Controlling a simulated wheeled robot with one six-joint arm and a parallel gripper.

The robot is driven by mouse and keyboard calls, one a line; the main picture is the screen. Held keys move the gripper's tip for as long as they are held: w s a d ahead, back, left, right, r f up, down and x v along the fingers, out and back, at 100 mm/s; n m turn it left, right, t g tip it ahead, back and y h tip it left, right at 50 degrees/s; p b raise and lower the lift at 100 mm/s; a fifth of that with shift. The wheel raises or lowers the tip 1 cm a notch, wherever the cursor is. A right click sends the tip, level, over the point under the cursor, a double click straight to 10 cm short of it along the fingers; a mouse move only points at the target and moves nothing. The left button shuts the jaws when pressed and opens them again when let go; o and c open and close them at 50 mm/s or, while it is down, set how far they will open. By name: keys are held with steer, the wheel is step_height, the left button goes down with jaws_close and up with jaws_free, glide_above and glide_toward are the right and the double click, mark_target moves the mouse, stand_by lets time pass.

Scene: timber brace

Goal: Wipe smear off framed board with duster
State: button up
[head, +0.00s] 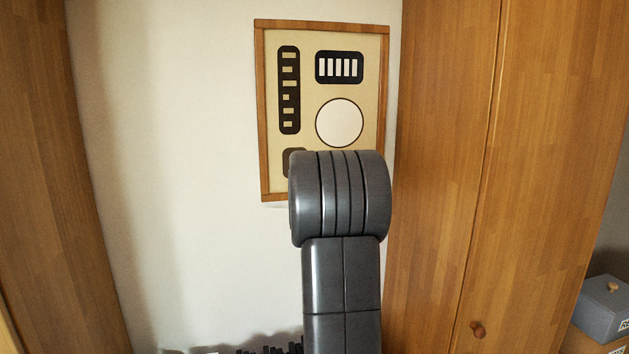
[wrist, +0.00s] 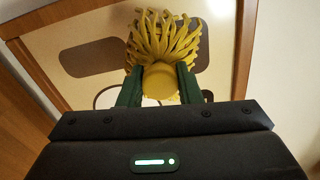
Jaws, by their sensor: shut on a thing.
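The framed board (head: 270,100) hangs on the wall, with a wooden frame and cream face; it also fills the back of the wrist view (wrist: 75,25). My gripper (wrist: 158,88) is shut on the yellow duster (wrist: 165,40), its strands spread toward the board. I cannot tell whether they touch it. In the wrist view a grey-brown rounded patch (wrist: 92,57) shows left of the duster, and another lies partly behind it. I cannot make out a clear smear. In the head view my arm hides the gripper, duster and the board's lower right.
The board bears a dark vertical strip (head: 289,90), a dark barred panel (head: 339,67) and a pale disc (head: 339,122). A tall wooden cabinet (head: 440,170) stands close on the right. Grey box (head: 602,305) sits at lower right. Bare wall (head: 170,150) lies left of the board.

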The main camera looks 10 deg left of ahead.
stand_by(0.3)
steer(key=v, duration=0.3)
steer(key=shift+b, duration=0.3)
